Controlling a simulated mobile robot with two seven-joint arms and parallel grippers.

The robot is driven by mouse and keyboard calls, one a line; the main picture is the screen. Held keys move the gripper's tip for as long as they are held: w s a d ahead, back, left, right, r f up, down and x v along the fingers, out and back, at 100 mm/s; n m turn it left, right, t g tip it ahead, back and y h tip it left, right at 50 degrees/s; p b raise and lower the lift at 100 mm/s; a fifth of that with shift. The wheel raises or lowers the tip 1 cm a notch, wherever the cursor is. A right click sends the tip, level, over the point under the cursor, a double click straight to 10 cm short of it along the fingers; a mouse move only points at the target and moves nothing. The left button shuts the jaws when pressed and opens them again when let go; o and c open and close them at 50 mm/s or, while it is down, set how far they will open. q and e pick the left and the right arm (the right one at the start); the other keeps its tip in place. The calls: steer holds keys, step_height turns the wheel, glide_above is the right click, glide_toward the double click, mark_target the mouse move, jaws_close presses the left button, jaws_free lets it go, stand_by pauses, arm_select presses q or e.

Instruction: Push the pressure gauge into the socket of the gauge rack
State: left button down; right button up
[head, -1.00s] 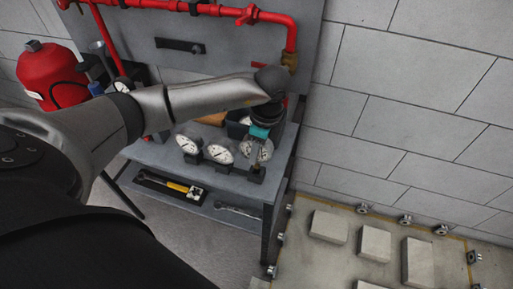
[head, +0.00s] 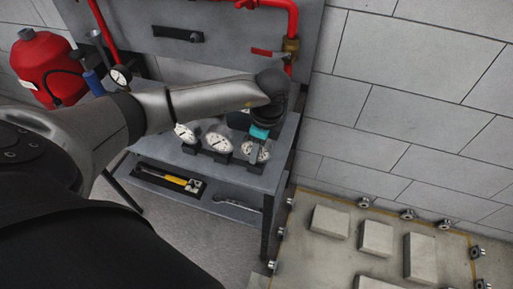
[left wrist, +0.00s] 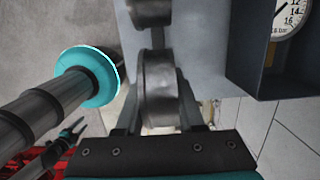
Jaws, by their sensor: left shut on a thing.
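My left gripper (head: 256,148) is at the rightmost gauge of the front row on the bench. It is shut on this pressure gauge (head: 264,154), which has a white face and partly hides behind the fingers. In the left wrist view the gauge's metal case (left wrist: 158,92) shows edge-on between the fingers. The rack shows as dark holders (head: 222,158) below the row. The middle gauge (head: 218,143) and the left gauge (head: 185,132) stand beside it. I cannot tell how deep the held gauge sits. My right gripper is not clearly visible.
A dark box (left wrist: 265,80) with another gauge (left wrist: 285,18) stands close to the held gauge. A back panel with red pipes (head: 293,20) rises behind the bench. A tool tray (head: 170,180) lies on the lower shelf. A slab with blocks (head: 330,221) is at right.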

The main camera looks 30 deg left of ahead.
arm_select(q)
steer(key=shift+c, duration=2.2)
jaws_free()
steer(key=shift+r, duration=0.1)
